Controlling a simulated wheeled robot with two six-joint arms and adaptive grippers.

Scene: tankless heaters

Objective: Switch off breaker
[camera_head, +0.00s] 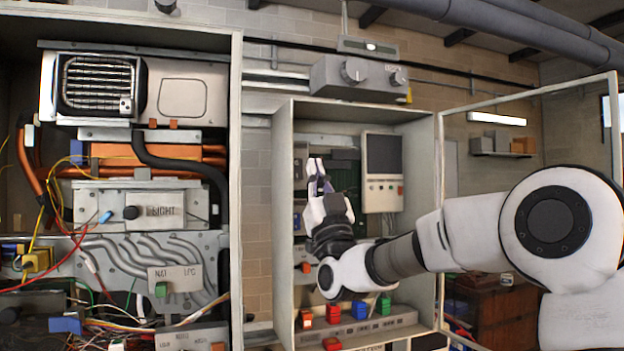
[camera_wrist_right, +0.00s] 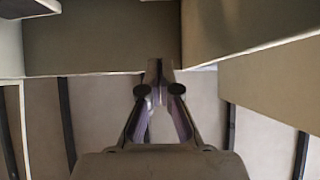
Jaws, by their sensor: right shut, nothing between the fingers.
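An open metal box (camera_head: 283,210) stands right of centre in the head view. Along its bottom is a grey strip (camera_head: 400,322) with coloured switches: red (camera_head: 333,314), blue (camera_head: 359,308) and green (camera_head: 383,304). I cannot tell which part is the breaker or how it is set. My right gripper (camera_head: 316,172) reaches into the box with its fingers pointing up, left of the white panel (camera_head: 383,195). In the right wrist view its fingers (camera_wrist_right: 158,78) are together and empty. They hide part of the box's interior. My left gripper is not in view.
An open glass-paned door (camera_head: 441,200) hangs at the box's right side, behind my right arm. A large open cabinet (camera_head: 236,200) with wires and pipes stands left. A grey box with knobs (camera_head: 355,77) is mounted above. Flat surfaces (camera_wrist_right: 100,40) lie beyond the fingers.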

